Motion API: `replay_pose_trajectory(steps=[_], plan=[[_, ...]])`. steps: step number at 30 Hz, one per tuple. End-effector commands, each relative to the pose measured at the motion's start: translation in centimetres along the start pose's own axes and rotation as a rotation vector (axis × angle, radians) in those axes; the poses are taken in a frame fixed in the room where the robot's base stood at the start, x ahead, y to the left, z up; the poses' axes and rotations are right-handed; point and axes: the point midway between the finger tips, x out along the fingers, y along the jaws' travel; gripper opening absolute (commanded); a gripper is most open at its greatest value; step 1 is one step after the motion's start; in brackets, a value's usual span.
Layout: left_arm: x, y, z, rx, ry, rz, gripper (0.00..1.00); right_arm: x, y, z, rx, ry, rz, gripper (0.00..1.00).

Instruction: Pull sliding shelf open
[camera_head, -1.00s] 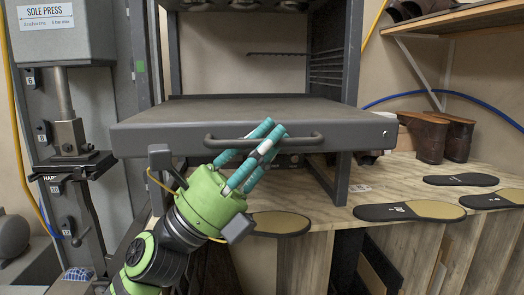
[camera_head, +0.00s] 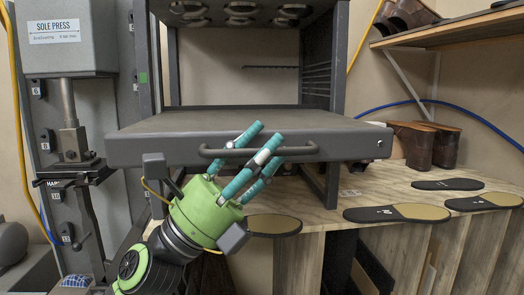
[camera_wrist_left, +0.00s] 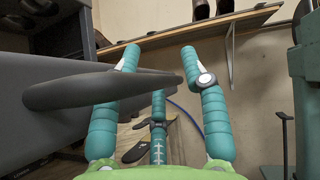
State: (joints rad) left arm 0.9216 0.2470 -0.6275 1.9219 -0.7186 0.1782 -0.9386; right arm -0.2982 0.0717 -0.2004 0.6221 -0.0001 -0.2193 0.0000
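The sliding shelf (camera_head: 130,153) is a dark grey slab with a flat top, sticking out of a rack toward me. Its bar handle (camera_head: 214,152) runs along the front face and also shows in the left wrist view (camera_wrist_left: 70,92). My left gripper (camera_head: 266,134) is green with teal fingers and reaches up at the handle's middle from below. In the left wrist view the gripper (camera_wrist_left: 158,68) has its fingers spread, with the bar reaching between them. The fingers are not closed around the bar; contact is unclear. My right gripper is not in view.
A sole press (camera_head: 68,50) stands at the left. A wooden bench (camera_head: 320,212) with several soles lies below right, with brown boots (camera_head: 420,143) behind. A wall shelf (camera_head: 430,30) with shoes is at upper right. Space in front of the handle looks free.

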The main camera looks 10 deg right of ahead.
Motion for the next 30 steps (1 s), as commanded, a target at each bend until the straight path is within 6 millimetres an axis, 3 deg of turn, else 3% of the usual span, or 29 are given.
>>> replay_pose_trajectory(steps=[8, 21, 30], plan=[[-0.8, 0.1, -0.1, 0.000, 0.001, 0.004, 0.43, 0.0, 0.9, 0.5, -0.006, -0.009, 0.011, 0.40], [-9.3, 0.1, -0.1, -0.001, 0.000, 0.004, 0.43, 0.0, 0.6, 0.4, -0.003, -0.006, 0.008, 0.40], [-11.9, 0.0, 0.0, 0.001, 0.001, 0.000, 0.43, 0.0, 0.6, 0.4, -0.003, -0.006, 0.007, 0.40]])
